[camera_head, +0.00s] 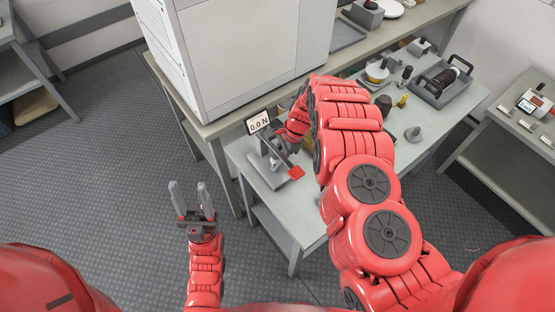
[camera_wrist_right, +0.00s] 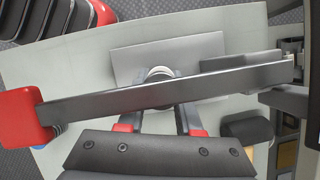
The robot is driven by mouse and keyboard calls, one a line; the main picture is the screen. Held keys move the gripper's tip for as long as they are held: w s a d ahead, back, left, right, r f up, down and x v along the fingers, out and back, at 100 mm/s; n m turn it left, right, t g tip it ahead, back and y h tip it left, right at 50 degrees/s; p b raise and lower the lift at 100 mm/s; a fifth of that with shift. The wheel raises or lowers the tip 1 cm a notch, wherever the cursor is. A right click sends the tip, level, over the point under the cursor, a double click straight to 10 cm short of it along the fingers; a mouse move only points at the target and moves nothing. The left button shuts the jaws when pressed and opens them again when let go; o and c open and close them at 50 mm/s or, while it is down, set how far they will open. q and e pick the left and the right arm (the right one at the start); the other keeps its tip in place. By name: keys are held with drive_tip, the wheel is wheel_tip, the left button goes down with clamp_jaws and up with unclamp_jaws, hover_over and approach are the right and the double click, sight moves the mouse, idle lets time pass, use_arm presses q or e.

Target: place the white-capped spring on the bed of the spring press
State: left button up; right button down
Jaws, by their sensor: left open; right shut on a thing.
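The spring press stands on the near left of the pale table, with its 0.0 N display (camera_head: 258,122) and red lever handle (camera_head: 296,172). In the right wrist view its dark lever bar (camera_wrist_right: 90,106) crosses the picture, ending in the red handle (camera_wrist_right: 17,118). Beyond the bar lies the press's grey bed plate (camera_wrist_right: 208,46). My right gripper (camera_wrist_right: 160,85) reaches under the bar and is shut on the white-capped spring (camera_wrist_right: 158,72), which shows over the bed. The bar hides most of the spring, so I cannot tell whether it touches the bed. My left gripper (camera_head: 193,195) is open and empty, over the floor.
A large white cabinet (camera_head: 250,50) stands behind the press. Further along the table are a grey tray with a dark coil (camera_head: 445,80), a brass piece (camera_head: 401,101) and several small devices. Another bench (camera_head: 500,150) stands at the right.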

drive_tip(key=c, duration=0.8)
unclamp_jaws()
drive_tip(key=shift+c, duration=0.2)
drive_tip(key=shift+o, duration=1.2)
drive_tip(key=shift+d, duration=0.25)
drive_tip(key=shift+r+p, duration=0.15)
drive_tip(key=shift+p, duration=0.15)
drive_tip(key=shift+r, duration=0.15)
drive_tip(key=b+v, duration=0.1)
drive_tip(key=v, duration=0.4)
drive_tip(key=shift+w+d+r+b, duration=0.1)
drive_tip(key=shift+r+b, duration=0.25)
drive_tip(key=shift+b, duration=0.05)
drive_tip(key=p+v, duration=0.3)
drive_tip(key=v, duration=0.3)
